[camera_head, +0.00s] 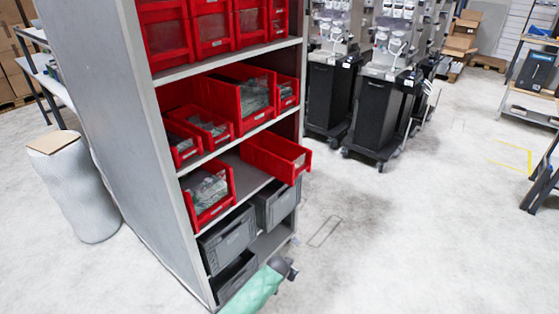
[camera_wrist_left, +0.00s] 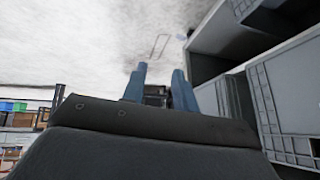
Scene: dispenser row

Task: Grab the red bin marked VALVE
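Several red bins stand on a grey shelf unit (camera_head: 178,70). One red bin (camera_head: 283,160) on the third level sticks out past the shelf edge. Another red bin (camera_head: 208,192), with clear bags inside, sits to its left on that level. Labels are too small to read, so I cannot tell which bin is marked VALVE. My left gripper (camera_head: 285,268) is low beside the bottom shelf, below the red bins and apart from them. In the left wrist view its blue fingers (camera_wrist_left: 159,72) stand apart with no bin between them. My right gripper is not in view.
Grey crates (camera_head: 228,240) fill the lower shelves close to my left gripper; they also show in the left wrist view (camera_wrist_left: 285,95). Dark wheeled carts (camera_head: 375,112) stand behind the shelf. A pale cylinder (camera_head: 75,190) stands at left.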

